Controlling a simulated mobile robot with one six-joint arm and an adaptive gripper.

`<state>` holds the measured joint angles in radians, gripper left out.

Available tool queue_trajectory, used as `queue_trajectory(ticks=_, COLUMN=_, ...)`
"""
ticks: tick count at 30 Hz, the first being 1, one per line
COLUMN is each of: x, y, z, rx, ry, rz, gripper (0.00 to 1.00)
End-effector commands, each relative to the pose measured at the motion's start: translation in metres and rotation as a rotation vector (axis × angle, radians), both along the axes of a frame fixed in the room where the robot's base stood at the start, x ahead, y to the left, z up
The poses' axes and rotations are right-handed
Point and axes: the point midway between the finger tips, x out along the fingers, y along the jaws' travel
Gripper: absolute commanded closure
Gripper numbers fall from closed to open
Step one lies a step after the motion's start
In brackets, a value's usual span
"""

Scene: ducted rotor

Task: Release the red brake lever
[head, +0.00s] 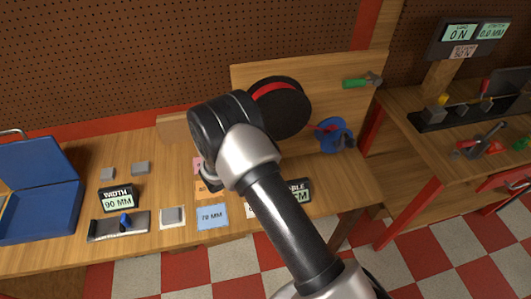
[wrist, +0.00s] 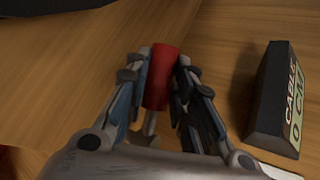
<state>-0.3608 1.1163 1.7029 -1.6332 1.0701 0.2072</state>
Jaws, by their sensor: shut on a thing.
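In the wrist view, the red brake lever (wrist: 161,78) shows as a red cylindrical grip on a thin grey stem. My gripper (wrist: 162,88) has a finger on each side of the red grip and is shut on it. Wooden board lies behind the grip. In the head view, my arm covers most of my gripper and the held lever. The black drum with a red band (head: 284,104) stands just right of my wrist, against an upright wooden panel (head: 250,74).
A black cable display (wrist: 272,103) sits right of my gripper in the wrist view. In the head view, a blue wheel with a red part (head: 335,136) and a green-handled tool (head: 358,83) are to the right. A blue box (head: 38,190) and width display (head: 117,199) are left.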

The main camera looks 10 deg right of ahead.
Motion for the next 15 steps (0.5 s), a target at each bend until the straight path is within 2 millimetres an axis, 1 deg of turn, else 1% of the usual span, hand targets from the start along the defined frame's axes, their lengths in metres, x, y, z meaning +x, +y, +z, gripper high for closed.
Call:
queue_trajectory(ticks=1, x=0.000, y=-0.004, z=-0.003, rx=0.046, ry=-0.001, rz=-0.003, gripper=1.00)
queue_trajectory(ticks=6, x=0.000, y=-0.010, z=-0.014, rx=0.199, ry=-0.003, rz=-0.004, gripper=1.00)
queue_trajectory(ticks=15, x=0.000, y=-0.015, z=-0.030, rx=0.408, ry=-0.003, rz=-0.002, gripper=1.00)
